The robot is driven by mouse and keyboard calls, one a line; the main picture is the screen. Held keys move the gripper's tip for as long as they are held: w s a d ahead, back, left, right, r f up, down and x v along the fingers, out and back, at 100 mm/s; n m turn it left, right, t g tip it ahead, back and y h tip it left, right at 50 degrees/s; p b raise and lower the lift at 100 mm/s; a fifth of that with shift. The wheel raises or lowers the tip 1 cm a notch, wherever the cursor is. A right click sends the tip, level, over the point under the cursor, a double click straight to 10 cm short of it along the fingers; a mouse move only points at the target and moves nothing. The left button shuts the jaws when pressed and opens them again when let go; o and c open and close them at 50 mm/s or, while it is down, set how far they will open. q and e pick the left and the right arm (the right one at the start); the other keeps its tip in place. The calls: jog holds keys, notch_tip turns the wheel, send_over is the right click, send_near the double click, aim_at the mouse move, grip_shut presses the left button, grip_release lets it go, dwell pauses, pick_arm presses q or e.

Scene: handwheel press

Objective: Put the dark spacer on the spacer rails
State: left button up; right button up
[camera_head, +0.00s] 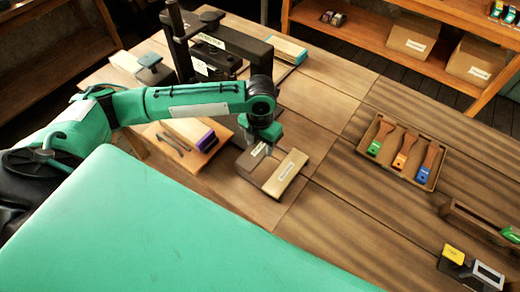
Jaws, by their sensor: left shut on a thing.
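My left gripper (262,142) comes in from the left and points down on the dark spacer (250,162), a dark brown labelled block at the middle of the bench. It is shut on the dark spacer; its fingertips are largely hidden by the wrist. The spacer is beside a light tan labelled block (285,174). I cannot tell whether it touches the bench. The black press (215,60) stands behind, at the top left, partly hidden by my left arm. I cannot make out the spacer rails clearly. My right gripper is not in view.
A wooden board (212,147) with a purple-ended block (190,131) and dark tools lies left of the spacer. A tray (427,184) of several brushes sits right. The bench right of the tan block is clear.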

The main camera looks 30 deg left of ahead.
aim_at(260, 147)
pick_arm(q)
jog(key=shift+f, duration=2.05)
jog(key=shift+f, duration=0.15)
jog(key=o, duration=1)
jog(key=shift+r, duration=0.35)
notch_tip(260, 147, up, 12)
jog(key=shift+f+b, duration=0.15)
jog(key=shift+b, duration=0.7)
